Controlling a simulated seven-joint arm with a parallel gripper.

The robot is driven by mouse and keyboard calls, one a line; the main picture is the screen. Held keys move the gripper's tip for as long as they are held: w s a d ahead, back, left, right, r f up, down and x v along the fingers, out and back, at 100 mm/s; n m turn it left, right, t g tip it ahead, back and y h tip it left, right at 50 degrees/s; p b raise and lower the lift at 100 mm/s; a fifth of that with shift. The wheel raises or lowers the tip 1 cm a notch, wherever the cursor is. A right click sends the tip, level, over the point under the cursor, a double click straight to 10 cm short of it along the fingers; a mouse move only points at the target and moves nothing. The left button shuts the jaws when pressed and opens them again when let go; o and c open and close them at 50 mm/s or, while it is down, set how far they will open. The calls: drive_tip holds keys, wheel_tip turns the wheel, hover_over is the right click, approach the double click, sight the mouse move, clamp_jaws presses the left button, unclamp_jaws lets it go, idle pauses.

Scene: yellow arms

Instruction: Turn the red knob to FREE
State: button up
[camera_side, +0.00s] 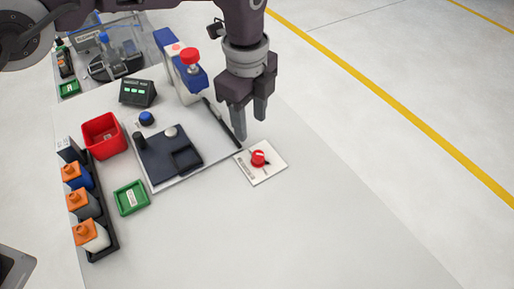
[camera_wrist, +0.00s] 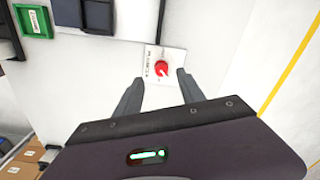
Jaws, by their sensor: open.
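The red knob (camera_side: 259,158) sits on a white square plate (camera_side: 268,176) on the table, right of the dark fixture. In the wrist view the knob (camera_wrist: 162,68) has a white pointer mark and lies ahead of the fingertips, roughly centred between them. Printing on the plate (camera_wrist: 152,54) is too small to read. My gripper (camera_side: 248,125) is open and empty, above and behind the plate in the side view, apart from the knob. Its two fingers also show in the wrist view (camera_wrist: 158,80).
A grey board with a dark fixture (camera_side: 165,156) stands left of the plate, with a black bar (camera_side: 224,122) along its edge. A blue and white device with a red top (camera_side: 190,56) stands behind. A red bin (camera_side: 104,136), green tray (camera_side: 131,197) and several bottles (camera_side: 91,236) are left. Table front right is clear.

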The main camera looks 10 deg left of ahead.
sight(258, 154)
drive_tip(key=f, duration=0.1)
drive_tip(key=d+f, duration=0.1)
drive_tip(key=f+m, duration=0.1)
drive_tip(key=shift+s+d+f, duration=0.2)
drive_tip(key=shift+s+d, duration=0.15)
drive_tip(key=shift+d, duration=0.05)
wheel_tip(258, 154, down, 6)
drive_tip(key=shift+f, duration=0.15)
drive_tip(key=shift+c, duration=0.5)
clamp_jaws()
